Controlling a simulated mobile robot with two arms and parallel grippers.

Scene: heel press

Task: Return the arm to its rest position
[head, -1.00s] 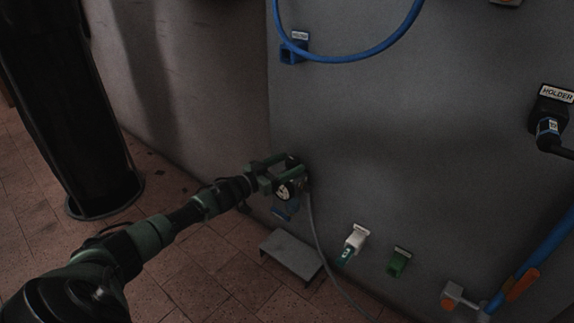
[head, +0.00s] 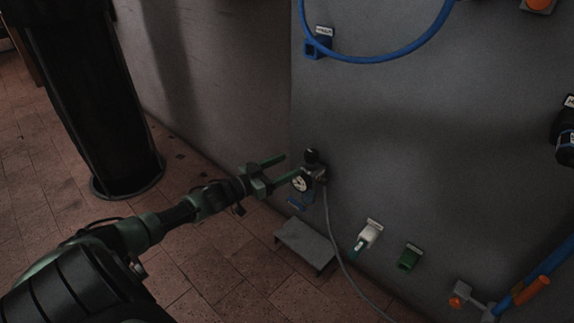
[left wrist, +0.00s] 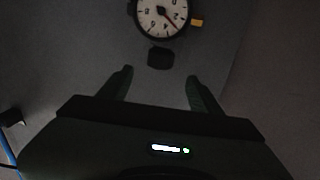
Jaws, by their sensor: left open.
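My left arm comes in from the left in the head view. Its green gripper (head: 281,170) is open and empty, with its two fingers apart, just left of a wall-mounted gauge fitting. The gauge (head: 300,183) has a white round dial and a black knob (head: 311,156) above it. In the left wrist view the gauge dial (left wrist: 161,14) shows at the top, beyond the open fingers (left wrist: 158,88), with a red needle and a small yellow tag. A dark piece (left wrist: 160,57) lies between dial and fingers. My right gripper is not in view.
A grey step (head: 305,246) stands on the tiled floor below the gauge. A grey hose (head: 334,236) hangs from the fitting. White (head: 368,235) and green (head: 409,257) holders sit on the wall to the right. A black column (head: 95,110) stands at left, with open floor between.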

